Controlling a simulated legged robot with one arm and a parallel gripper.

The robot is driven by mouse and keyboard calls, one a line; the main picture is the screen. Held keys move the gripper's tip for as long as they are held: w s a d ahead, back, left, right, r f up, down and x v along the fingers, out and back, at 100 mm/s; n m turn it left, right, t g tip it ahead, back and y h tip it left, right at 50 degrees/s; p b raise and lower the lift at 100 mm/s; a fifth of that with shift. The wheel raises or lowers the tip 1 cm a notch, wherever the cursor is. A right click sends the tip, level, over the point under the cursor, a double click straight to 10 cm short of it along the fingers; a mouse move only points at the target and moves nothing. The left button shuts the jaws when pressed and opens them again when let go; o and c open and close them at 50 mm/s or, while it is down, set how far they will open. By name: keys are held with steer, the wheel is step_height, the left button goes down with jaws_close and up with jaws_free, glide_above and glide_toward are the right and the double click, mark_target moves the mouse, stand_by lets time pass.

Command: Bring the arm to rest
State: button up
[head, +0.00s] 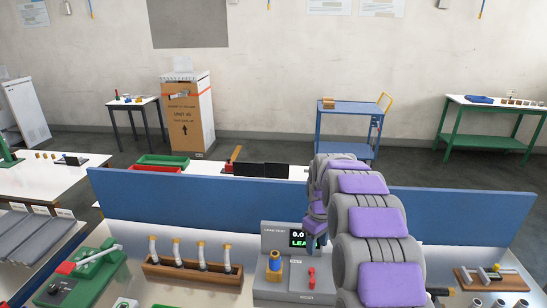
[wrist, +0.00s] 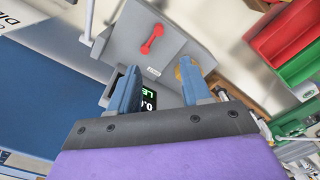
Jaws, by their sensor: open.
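My arm (head: 372,215), grey with purple pads, rises from the lower right of the head view and bends over toward the bench. My gripper (head: 314,242) hangs by the grey tester with its small screen and red handle, partly hidden by the arm. In the wrist view my gripper (wrist: 162,80) shows two blue fingers spread apart with nothing held between them. The grey tester (wrist: 182,42) lies beyond the fingers, its lit screen (wrist: 148,102) partly covered by one finger.
A blue panel (head: 200,205) runs behind the bench. A wooden rack (head: 193,272) with several white tubes stands left of the tester (head: 275,240). A green press (head: 92,265) stands farther left. A wooden block with fittings (head: 492,277) lies to the right.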

steer(key=s+a+r+m+g+b, duration=0.1)
steer(key=s+a+r+m+b, duration=0.15)
steer(key=s, duration=0.95)
steer(key=s+a+r+m+b, duration=0.1)
steer(key=s+a+r+b, duration=0.15)
steer(key=s, duration=0.85)
steer(key=s+f+m+b, duration=0.2)
steer(key=s+f+m, duration=0.1)
steer(key=s, duration=1.9)
steer(key=shift+f+g, duration=0.4)
steer(key=shift+f, duration=0.25)
